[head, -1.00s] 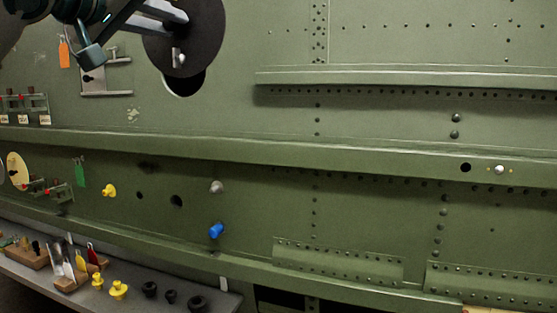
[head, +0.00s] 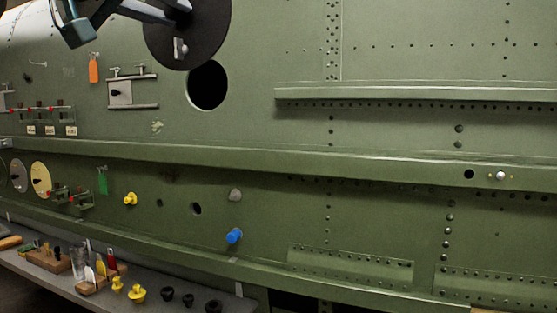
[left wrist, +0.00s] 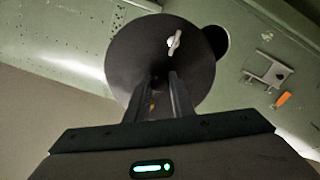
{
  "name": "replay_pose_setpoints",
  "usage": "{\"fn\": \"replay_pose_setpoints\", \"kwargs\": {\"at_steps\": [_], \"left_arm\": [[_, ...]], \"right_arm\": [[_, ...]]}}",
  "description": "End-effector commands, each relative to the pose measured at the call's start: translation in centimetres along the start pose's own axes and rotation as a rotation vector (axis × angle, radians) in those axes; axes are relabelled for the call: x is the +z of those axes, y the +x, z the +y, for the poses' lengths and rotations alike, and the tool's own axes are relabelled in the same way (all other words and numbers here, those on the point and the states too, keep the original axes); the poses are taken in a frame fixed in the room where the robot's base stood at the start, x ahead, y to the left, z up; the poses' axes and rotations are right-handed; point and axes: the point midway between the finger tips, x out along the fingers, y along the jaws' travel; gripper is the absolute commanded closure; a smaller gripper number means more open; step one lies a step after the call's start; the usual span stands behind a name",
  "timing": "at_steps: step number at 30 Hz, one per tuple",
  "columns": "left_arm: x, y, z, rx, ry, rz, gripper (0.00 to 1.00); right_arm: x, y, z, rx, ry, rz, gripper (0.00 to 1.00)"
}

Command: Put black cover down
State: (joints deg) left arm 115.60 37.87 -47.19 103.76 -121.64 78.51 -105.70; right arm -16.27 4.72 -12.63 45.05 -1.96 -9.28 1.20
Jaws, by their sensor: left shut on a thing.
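The black cover (head: 190,32) is a round dark disc with a small silver latch, at the top of the head view. My left gripper (head: 178,6) comes in from the upper left and is shut on the cover. In the left wrist view the cover (left wrist: 140,55) fills the space beyond the two fingers of my left gripper (left wrist: 157,80), which meet it near its lower middle. A round dark hole (head: 208,85) in the green skin panel lies just below and right of the cover, uncovered; the cover is apart from it. My right gripper is out of view.
A grey shelf (head: 225,303) along the lower left carries yellow and black plugs and tools in wooden blocks. The green panel (head: 390,60) has a protruding rail (head: 420,93), a blue plug (head: 234,236), a yellow plug (head: 130,199) and a sliding latch plate (head: 121,93).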

Motion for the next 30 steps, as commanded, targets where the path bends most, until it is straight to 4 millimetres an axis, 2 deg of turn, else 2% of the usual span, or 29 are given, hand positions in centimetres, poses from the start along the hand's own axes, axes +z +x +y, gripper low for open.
{"fn": "replay_pose_setpoints", "kwargs": {"at_steps": [6, 20, 26, 30], "left_arm": [[-0.5, -0.2, 0.1, -0.002, 0.000, 0.002, 1.00], [-0.5, -0.1, 0.0, -0.002, 0.000, 0.001, 1.00], [0.7, 0.9, -0.8, 0.007, 0.000, -0.007, 1.00], [2.5, 2.4, -1.9, 0.025, -0.002, -0.020, 1.00]], "right_arm": [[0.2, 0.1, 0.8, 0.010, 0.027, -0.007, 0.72], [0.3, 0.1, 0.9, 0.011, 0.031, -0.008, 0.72], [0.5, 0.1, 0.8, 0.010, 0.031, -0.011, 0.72], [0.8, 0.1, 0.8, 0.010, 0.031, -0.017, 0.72]]}}
